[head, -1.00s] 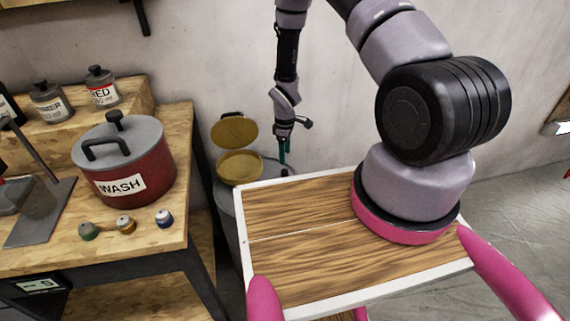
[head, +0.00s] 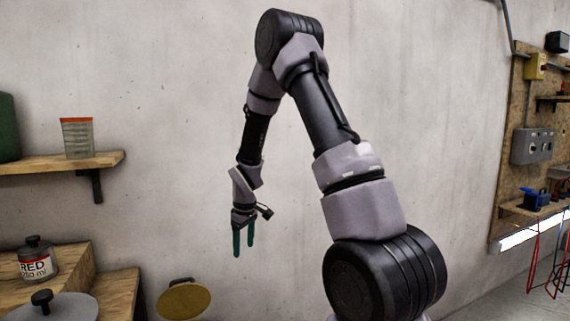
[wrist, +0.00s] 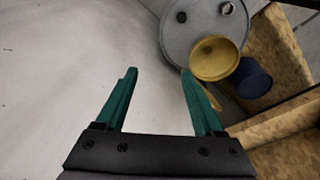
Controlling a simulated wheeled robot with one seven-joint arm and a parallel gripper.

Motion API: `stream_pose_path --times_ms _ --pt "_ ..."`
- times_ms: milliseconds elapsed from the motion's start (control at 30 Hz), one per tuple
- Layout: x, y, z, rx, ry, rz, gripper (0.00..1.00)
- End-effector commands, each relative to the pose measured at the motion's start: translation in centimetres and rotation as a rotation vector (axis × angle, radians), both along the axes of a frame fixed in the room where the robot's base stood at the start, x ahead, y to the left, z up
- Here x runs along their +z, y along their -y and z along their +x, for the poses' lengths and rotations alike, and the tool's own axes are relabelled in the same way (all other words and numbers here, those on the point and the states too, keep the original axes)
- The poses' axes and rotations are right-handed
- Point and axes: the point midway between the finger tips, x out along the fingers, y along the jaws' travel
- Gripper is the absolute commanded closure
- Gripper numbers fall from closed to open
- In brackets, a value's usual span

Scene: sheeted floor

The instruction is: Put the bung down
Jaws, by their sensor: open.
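My gripper (head: 243,248) has two green fingers, spread apart with nothing between them. It hangs pointing down in front of the wall in the head view, and shows open in the wrist view (wrist: 158,85). In the wrist view a grey drum top (wrist: 190,40) lies beyond the fingers. It carries a pale round fitting (wrist: 226,8) near the top of the picture and a small dark round spot (wrist: 181,16). I cannot tell which of these, if either, is the bung. My gripper is apart from the drum.
A yellow funnel (wrist: 214,58) with a raised yellow lid (head: 183,299) sits at the drum. A dark blue round object (wrist: 253,78) is beside it. A wooden bench (head: 118,292) with a RED jar (head: 36,262) stands left, below a shelf (head: 60,163). The wall area around my gripper is clear.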

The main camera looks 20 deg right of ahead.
Motion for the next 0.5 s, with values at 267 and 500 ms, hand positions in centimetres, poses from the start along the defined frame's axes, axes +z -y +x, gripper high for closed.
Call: stream_pose_path --times_ms 267,500 --pt "15.1 2.1 -4.6 -0.309 0.127 0.105 0.3" --pt "24.4 3.2 -11.7 -0.553 0.215 0.237 0.3"
